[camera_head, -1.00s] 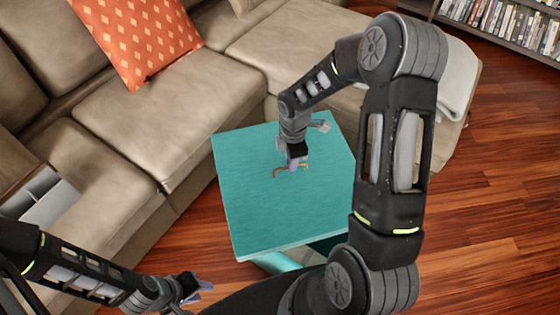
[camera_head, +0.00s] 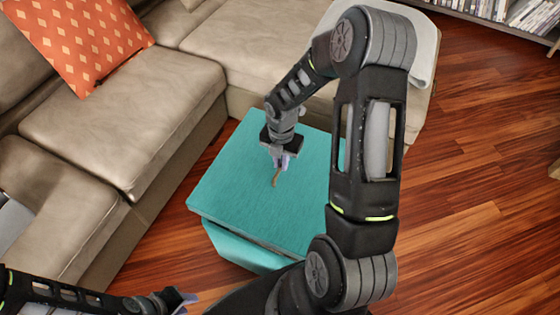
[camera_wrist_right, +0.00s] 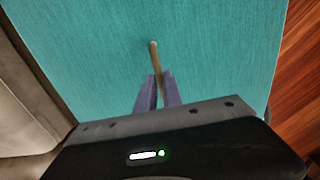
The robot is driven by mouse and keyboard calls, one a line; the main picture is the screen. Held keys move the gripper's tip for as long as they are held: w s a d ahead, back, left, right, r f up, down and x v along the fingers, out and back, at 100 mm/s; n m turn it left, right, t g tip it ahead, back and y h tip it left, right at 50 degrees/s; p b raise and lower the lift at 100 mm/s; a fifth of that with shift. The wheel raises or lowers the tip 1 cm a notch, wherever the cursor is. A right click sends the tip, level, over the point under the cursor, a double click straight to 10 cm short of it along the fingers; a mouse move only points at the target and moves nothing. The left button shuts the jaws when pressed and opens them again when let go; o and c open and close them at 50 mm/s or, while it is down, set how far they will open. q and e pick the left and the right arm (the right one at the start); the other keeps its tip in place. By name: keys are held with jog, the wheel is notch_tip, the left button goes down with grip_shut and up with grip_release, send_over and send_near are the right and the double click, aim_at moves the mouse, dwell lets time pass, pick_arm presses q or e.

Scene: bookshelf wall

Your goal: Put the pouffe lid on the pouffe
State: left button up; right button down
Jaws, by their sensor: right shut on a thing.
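The teal pouffe lid (camera_head: 235,190) is a square board with a small tan handle (camera_head: 276,179) at its middle. My right gripper (camera_head: 281,163) is shut on the handle from above. In the right wrist view, its purple fingers (camera_wrist_right: 159,92) pinch the handle (camera_wrist_right: 153,58), with the lid (camera_wrist_right: 90,40) spread below. The teal pouffe (camera_head: 240,248) shows under the lid's near edge. The lid lies over it, with a dark gap along that edge; I cannot tell if they touch. My left gripper (camera_head: 180,301) is low at the left, and its jaws are too small to judge.
A beige sofa (camera_head: 130,115) with an orange patterned cushion (camera_head: 78,40) runs along the left and back. The wooden floor (camera_head: 470,200) is clear on the right. A bookshelf (camera_head: 510,15) stands at the top right.

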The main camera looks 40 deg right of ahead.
aim_at(282, 175)
notch_tip(282, 175, down, 6)
jog(key=b, duration=0.5)
jog(key=shift+f+b, duration=0.7)
jog(key=shift+f, duration=0.15)
jog(key=shift+d+p, duration=0.15)
jog(key=shift+p, duration=0.2)
dwell(0.7)
jog(key=shift+w+f+b, duration=0.1)
jog(key=shift+f+b, duration=0.55)
jog(key=shift+f, duration=0.3)
dwell(0.4)
jog(key=c, duration=1.5)
grip_release()
jog(key=shift+o, duration=0.5)
jog(key=shift+f, duration=0.1)
